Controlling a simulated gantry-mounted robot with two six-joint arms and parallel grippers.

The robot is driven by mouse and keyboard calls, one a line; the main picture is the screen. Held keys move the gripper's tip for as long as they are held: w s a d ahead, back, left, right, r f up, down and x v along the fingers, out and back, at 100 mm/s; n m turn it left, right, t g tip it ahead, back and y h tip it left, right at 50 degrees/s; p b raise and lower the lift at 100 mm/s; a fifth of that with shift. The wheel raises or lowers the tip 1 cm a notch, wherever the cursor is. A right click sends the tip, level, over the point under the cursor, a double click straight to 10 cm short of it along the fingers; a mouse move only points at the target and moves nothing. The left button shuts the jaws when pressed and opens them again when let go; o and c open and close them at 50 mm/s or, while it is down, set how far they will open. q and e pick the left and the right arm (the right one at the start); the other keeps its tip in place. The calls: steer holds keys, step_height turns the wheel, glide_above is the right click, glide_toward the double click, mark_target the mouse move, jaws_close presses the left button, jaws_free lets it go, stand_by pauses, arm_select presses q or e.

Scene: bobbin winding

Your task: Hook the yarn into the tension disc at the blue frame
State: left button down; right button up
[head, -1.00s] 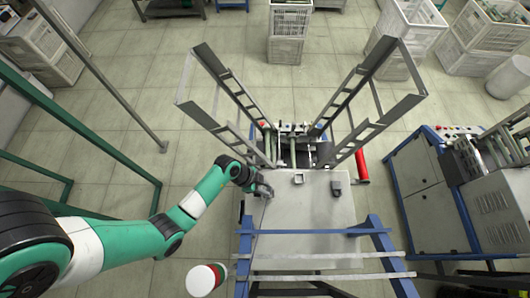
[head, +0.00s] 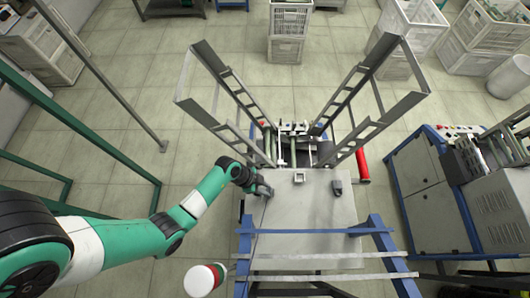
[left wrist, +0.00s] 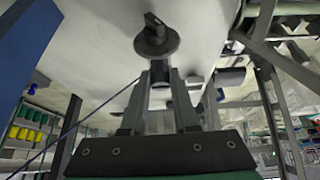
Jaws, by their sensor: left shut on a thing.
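My left gripper (head: 262,189) is low over the left edge of the grey machine panel, beyond the blue frame (head: 320,232). In the left wrist view its two fingers (left wrist: 160,82) are close together. A thin dark blue yarn (left wrist: 75,128) runs from the lower left up to the fingertips, and they are shut on it. A dark round disc with a knob (left wrist: 156,38), which looks like the tension disc, is on the pale panel just ahead of the fingertips. I cannot tell whether the yarn touches it. My right gripper is not in view.
Two tall grey ladder-like arms (head: 225,95) rise from the machine behind the panel. A red roller (head: 362,165) is at its right side. A white, red and green spool (head: 203,279) stands at the lower left. Another blue-framed machine (head: 430,185) is at the right.

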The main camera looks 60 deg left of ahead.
arm_select(q)
steer(key=w+a, duration=0.2)
steer(key=a, duration=0.2)
steer(key=shift+w+r, duration=0.2)
steer(key=shift+w, duration=0.2)
stand_by(0.4)
steer(key=shift+w+a+r+p, duration=0.15)
steer(key=shift+r+p, duration=0.15)
steer(key=shift+r, duration=0.5)
steer(key=shift+a+r+p, duration=0.15)
steer(key=shift+r+p, duration=0.15)
steer(key=shift+r, duration=0.45)
steer(key=shift+w+a+r+p, duration=0.15)
steer(key=shift+r+p, duration=0.15)
steer(key=shift+r, duration=0.5)
